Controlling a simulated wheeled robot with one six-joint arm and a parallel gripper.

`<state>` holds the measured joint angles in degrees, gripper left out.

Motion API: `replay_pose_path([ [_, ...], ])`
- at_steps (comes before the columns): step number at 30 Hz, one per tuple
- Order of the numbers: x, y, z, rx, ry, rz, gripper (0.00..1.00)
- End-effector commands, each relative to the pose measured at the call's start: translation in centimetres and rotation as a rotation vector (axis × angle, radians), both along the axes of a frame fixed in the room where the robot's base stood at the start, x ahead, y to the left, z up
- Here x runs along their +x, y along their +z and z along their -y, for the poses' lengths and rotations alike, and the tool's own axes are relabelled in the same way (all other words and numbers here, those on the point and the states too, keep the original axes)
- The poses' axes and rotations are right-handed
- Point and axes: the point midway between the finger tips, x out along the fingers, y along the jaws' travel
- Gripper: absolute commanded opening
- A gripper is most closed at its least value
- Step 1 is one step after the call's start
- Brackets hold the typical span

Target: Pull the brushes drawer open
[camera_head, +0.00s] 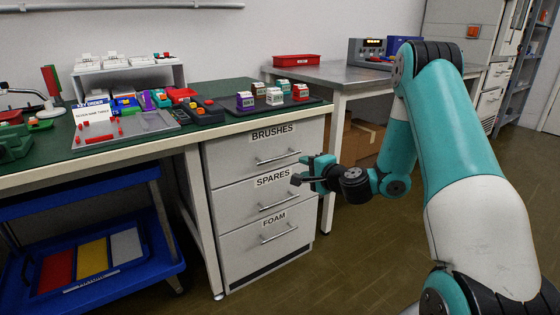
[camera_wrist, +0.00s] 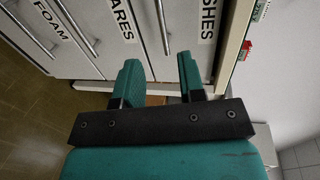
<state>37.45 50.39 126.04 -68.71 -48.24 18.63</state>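The brushes drawer (camera_head: 235,155) is the top drawer of a grey cabinet and looks shut. Its bar handle (camera_head: 278,157) lies below the BRUSHES label. My gripper (camera_head: 300,170) is in front of the cabinet's right side, near the height between the brushes and spares handles. In the wrist view my gripper (camera_wrist: 160,70) has its two teal fingers apart, with nothing between them. There the brushes handle (camera_wrist: 163,28) lies beyond the fingertips, in line with the gap. The gripper appears clear of the handle.
The spares drawer (camera_head: 235,200) and foam drawer (camera_head: 240,245) sit below, both shut. A green worktop (camera_head: 235,120) above holds several small boxes and a keypad kit. A metal side table (camera_head: 345,78) stands right of the cabinet. A blue cart (camera_head: 150,255) is at the left.

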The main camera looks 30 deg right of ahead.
Motion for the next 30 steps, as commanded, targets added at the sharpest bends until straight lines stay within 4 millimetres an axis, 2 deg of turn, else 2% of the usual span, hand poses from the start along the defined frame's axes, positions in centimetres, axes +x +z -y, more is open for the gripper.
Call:
replay_pose_path([
  [1, 1.2, 0.0, -0.2, -0.005, 0.006, 0.002, 0.37],
  [9, 7.4, -1.4, -0.5, -0.006, 0.008, 0.003, 0.37],
  [15, 11.3, -2.3, -0.6, -0.006, 0.006, 0.002, 0.37],
  [21, 13.4, -2.7, -0.6, -0.003, 0.005, 0.001, 0.37],
  [30, 13.9, -2.8, -0.6, -0.001, 0.003, -0.001, 0.37],
])
